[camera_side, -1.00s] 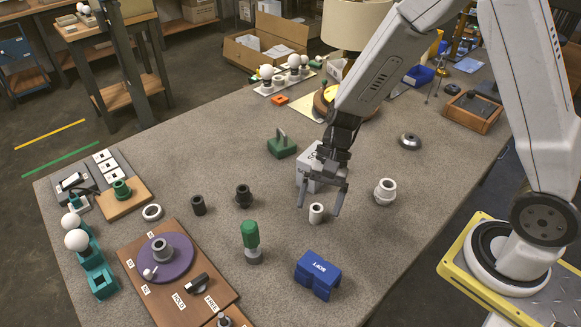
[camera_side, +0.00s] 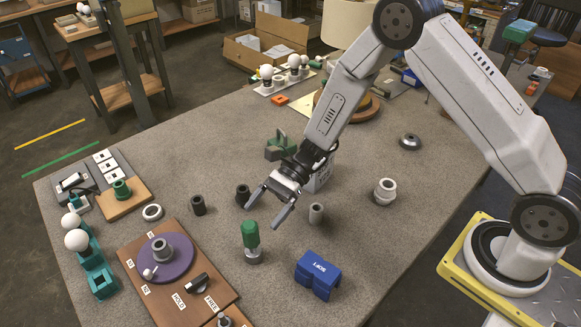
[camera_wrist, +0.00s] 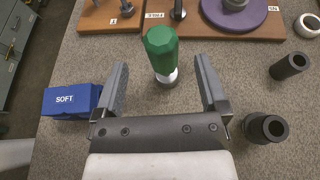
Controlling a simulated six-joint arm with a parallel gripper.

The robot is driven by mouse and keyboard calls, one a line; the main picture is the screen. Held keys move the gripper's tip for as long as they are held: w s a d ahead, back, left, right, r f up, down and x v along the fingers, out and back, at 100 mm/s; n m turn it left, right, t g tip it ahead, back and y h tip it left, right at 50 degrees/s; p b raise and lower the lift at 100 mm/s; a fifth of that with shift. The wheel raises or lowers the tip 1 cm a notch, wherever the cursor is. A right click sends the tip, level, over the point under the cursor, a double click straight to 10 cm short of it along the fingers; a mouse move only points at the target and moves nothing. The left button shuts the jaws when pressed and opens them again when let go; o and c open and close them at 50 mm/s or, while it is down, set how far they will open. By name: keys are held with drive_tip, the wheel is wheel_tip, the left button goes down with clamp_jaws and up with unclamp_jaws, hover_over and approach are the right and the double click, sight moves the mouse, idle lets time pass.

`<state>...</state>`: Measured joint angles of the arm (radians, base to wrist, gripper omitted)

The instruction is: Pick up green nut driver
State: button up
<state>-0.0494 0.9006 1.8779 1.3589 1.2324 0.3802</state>
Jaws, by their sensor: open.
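The green nut driver (camera_side: 250,236) stands upright on the grey table, green handle on top and a grey metal collar at its base. It also shows in the wrist view (camera_wrist: 161,52), beyond and between the two fingers. My gripper (camera_side: 262,216) is open and empty, above the table and up and to the right of the driver in the side view. In the wrist view, my gripper (camera_wrist: 161,85) has its fingers apart on either side of the driver's line. I see no contact with the driver.
A blue SOFT block (camera_side: 318,274) stands right of the driver, and a brown board (camera_side: 215,283) with a purple disc (camera_side: 163,262) lies left. Table around the driver's base is clear.

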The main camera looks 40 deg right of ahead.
sight(244, 237)
drive_tip(key=shift+x, duration=0.8)
drive_tip(key=shift+x, duration=2.6)
clamp_jaws()
